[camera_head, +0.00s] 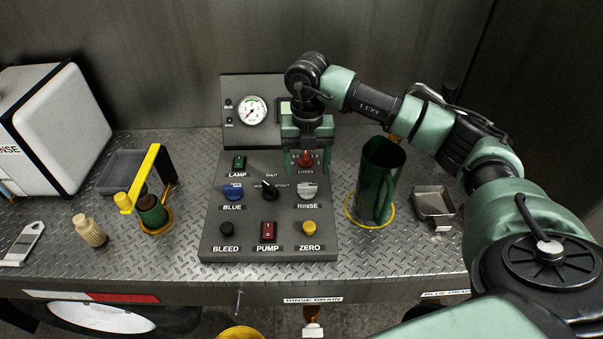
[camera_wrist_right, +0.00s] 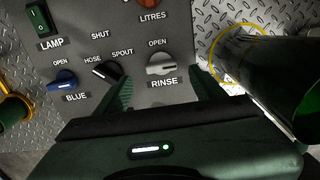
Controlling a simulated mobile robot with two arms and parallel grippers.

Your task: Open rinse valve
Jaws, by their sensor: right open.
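The rinse valve (camera_head: 307,190) is a pale grey knob above the RINSE label on the right side of the grey control panel (camera_head: 222,236). In the right wrist view the rinse valve (camera_wrist_right: 161,64) has its handle lying roughly sideways, with the word OPEN above it. My right gripper (camera_head: 307,162) is open and empty, hanging over the panel just behind the knob in the head view. In the right wrist view its two fingers (camera_wrist_right: 163,88) reach toward either side of the knob, apart from it as far as I can tell. My left gripper is out of view.
The blue valve (camera_head: 233,191), black selector (camera_head: 271,188), red litres knob (camera_head: 306,159) and pump switch (camera_head: 268,232) are close by on the panel. A green jug (camera_head: 380,175) stands in a yellow ring to the right. A gauge (camera_head: 251,112) is behind.

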